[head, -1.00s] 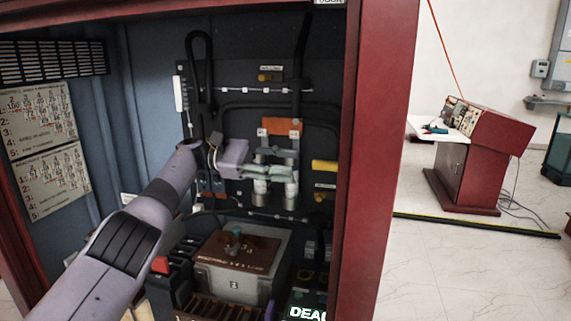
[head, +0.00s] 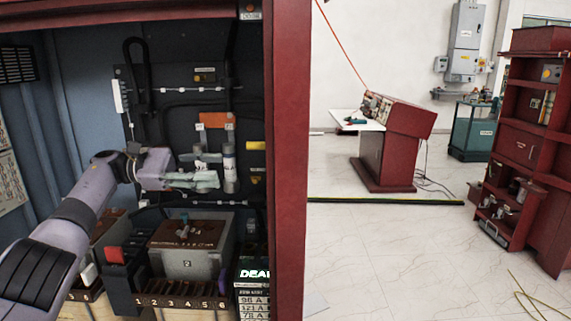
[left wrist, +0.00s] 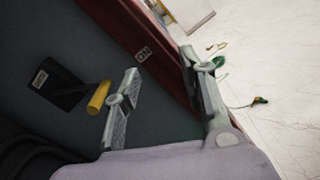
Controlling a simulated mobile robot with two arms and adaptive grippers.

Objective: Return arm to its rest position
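My left arm (head: 70,230) reaches from the left into the open red cabinet (head: 291,160). My left gripper (head: 216,169) is in front of the pale upright cylinders (head: 229,165), below the orange block (head: 214,120). The head view does not show whether it touches them. In the left wrist view, its two grey fingers (left wrist: 160,65) are spread wide with nothing between them. My right gripper is not in view.
The cabinet holds a grey transformer box (head: 188,262), a yellow cylinder (head: 256,146) and black cables. A red desk (head: 386,160) and a red shelf unit (head: 527,150) stand to the right.

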